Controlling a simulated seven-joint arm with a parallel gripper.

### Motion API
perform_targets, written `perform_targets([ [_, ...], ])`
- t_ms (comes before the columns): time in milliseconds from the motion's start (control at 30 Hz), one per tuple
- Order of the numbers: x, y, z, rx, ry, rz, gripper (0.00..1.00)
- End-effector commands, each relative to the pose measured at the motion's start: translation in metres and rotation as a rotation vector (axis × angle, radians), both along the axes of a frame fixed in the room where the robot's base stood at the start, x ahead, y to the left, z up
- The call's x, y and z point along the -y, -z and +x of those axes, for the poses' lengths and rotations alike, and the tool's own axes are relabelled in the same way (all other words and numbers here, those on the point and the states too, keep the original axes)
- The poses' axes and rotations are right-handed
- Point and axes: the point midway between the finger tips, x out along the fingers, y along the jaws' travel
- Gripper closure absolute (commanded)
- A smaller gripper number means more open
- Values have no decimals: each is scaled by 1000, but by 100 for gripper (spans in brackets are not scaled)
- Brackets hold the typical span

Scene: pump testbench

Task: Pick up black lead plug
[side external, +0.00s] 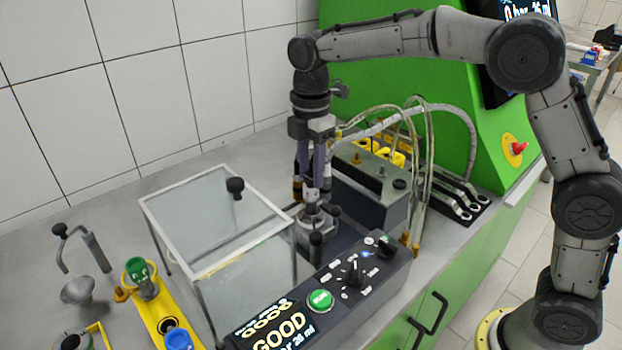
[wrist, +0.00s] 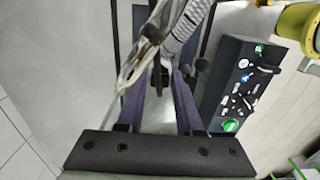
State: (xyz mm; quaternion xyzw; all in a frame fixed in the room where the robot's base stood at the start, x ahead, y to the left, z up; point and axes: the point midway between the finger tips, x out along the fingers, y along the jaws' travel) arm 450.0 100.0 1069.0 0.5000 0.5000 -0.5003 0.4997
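My gripper (side external: 312,188) points straight down over the pump fixture (side external: 318,222) in the side view, its two purple fingers spaced apart. In the wrist view, the fingers of my gripper (wrist: 163,76) reach forward with a gap between them. A small dark piece (wrist: 161,78) shows between or just beyond the fingertips; it may be the black lead plug, but I cannot tell for sure. Whether the fingers touch it is not clear. Hoses partly cover the left fingertip in the wrist view.
A clear box (side external: 215,240) with a black knob stands left of my gripper. A black control panel (side external: 340,285) with a green button is in front. Clear hoses (side external: 420,150) arch at the right. A yellow tool holder (side external: 160,315) is at the front left.

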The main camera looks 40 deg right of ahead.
Motion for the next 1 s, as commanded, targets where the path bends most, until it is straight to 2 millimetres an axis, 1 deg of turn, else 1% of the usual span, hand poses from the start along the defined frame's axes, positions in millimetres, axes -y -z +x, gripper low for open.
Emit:
perform_targets([
  [33, 0, 0, 0, 0, 0, 0, 65],
  [67, 0, 0, 0, 0, 0, 0, 69],
  [100, 0, 0, 0, 0, 0, 0, 76],
  [233, 0, 0, 0, 0, 0, 0, 99],
  [600, 0, -1, 0, 1, 0, 0, 100],
  [733, 0, -5, 1, 3, 0, 1, 100],
  [867, 0, -15, 1, 4, 0, 1, 100],
  [967, 0, -30, 1, 6, 0, 1, 100],
  [1000, 0, -37, -2, 5, 0, 1, 100],
])
